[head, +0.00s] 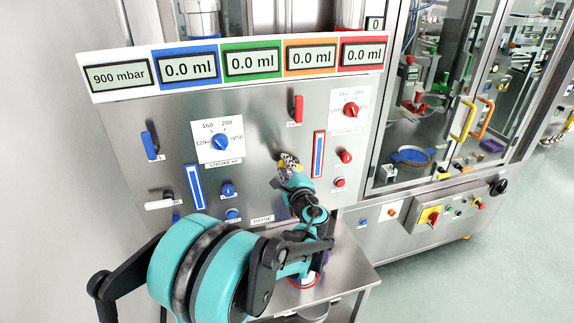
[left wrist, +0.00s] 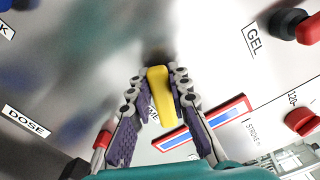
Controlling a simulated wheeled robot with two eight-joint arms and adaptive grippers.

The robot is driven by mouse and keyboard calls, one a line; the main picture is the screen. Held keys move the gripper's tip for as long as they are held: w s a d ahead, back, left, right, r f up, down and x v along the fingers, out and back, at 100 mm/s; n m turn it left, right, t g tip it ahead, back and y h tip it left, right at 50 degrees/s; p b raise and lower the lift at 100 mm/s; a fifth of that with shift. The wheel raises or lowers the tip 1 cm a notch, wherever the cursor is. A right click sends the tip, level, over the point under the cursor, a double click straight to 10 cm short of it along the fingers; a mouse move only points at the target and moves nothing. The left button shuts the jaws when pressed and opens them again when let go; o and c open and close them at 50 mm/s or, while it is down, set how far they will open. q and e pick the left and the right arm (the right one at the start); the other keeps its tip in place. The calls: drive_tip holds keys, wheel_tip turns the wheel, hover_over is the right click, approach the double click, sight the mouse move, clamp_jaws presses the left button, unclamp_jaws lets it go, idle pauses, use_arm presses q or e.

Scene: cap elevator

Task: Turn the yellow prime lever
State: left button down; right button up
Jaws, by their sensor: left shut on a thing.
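The yellow prime lever (left wrist: 161,95) sits between the fingers of my left gripper (left wrist: 160,88) in the left wrist view. The fingers, with purple inner pads, close in on both sides of it. In the head view my left gripper (head: 289,162) reaches the steel panel near its middle, above the DOSE label, and hides most of the lever. The lever's pivot and its label are mostly covered by the fingers. My right gripper does not show.
The steel panel (head: 265,125) carries a red lever (head: 297,108), red knob (head: 351,110), blue knob (head: 220,142) and blue lever (head: 149,145) around the gripper. A red-framed slot (head: 318,154) is close on its right. A steel shelf (head: 352,266) juts out below.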

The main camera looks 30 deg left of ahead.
use_arm(q)
drive_tip(key=shift+s+a+f+n+b, duration=0.1)
drive_tip(key=shift+f+n+b, duration=0.4)
drive_tip(key=shift+n, duration=0.75)
drive_tip(key=shift+s+a+f+n+b, duration=0.1)
drive_tip(key=shift+f+n+b, duration=0.35)
drive_tip(key=shift+n, duration=0.8)
drive_tip(key=shift+f, duration=0.1)
drive_tip(key=c, duration=1.4)
unclamp_jaws()
drive_tip(key=shift+d, duration=0.1)
drive_tip(key=v, duration=1.2)
